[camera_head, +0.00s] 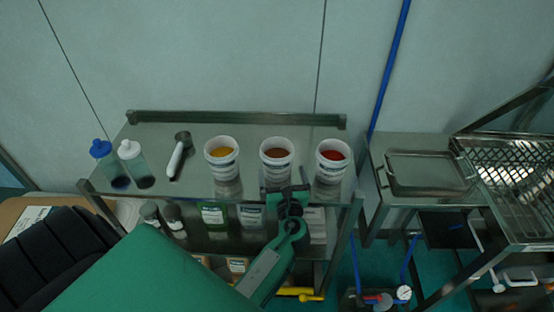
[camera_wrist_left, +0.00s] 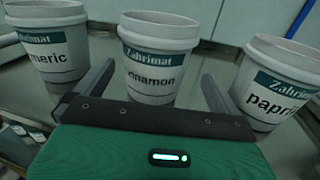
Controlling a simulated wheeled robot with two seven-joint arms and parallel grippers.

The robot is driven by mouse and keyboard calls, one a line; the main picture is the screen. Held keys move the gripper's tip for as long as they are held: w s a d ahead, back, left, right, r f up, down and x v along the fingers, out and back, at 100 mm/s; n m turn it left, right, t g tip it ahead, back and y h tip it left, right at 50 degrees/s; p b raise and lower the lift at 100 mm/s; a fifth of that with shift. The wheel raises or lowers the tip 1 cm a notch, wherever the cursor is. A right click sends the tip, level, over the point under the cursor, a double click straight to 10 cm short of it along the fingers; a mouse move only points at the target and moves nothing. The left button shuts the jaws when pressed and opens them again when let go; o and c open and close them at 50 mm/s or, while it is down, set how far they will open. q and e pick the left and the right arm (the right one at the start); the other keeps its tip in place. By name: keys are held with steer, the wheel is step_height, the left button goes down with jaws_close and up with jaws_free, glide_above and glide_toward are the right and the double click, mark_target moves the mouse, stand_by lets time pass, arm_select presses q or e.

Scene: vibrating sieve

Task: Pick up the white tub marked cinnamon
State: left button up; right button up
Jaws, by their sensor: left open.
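The white tub marked cinnamon (camera_head: 276,172) is the middle of three white tubs on the steel table and holds brown powder. My left gripper (camera_head: 287,188) is open, just in front of this tub. My right gripper is not in view.
The turmeric tub (camera_wrist_left: 52,55) stands left of the cinnamon tub and the paprika tub (camera_wrist_left: 275,85) right. A scoop (camera_head: 178,157) and two bottles (camera_head: 131,158) are further left. A raised rail (camera_head: 236,119) edges the table's back. A steel tray (camera_head: 428,172) is at right.

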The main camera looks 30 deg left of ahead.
mark_target(275, 150)
arm_select(q)
steer(key=p+x, duration=0.1)
steer(key=x, duration=0.1)
steer(key=p+x, duration=0.1)
steer(key=x, duration=0.2)
steer(key=shift+a+r, duration=0.2)
steer(key=shift+a, duration=0.2)
steer(key=shift+a+f, duration=0.1)
steer(key=c, duration=0.9)
steer(key=shift+c, duration=1)
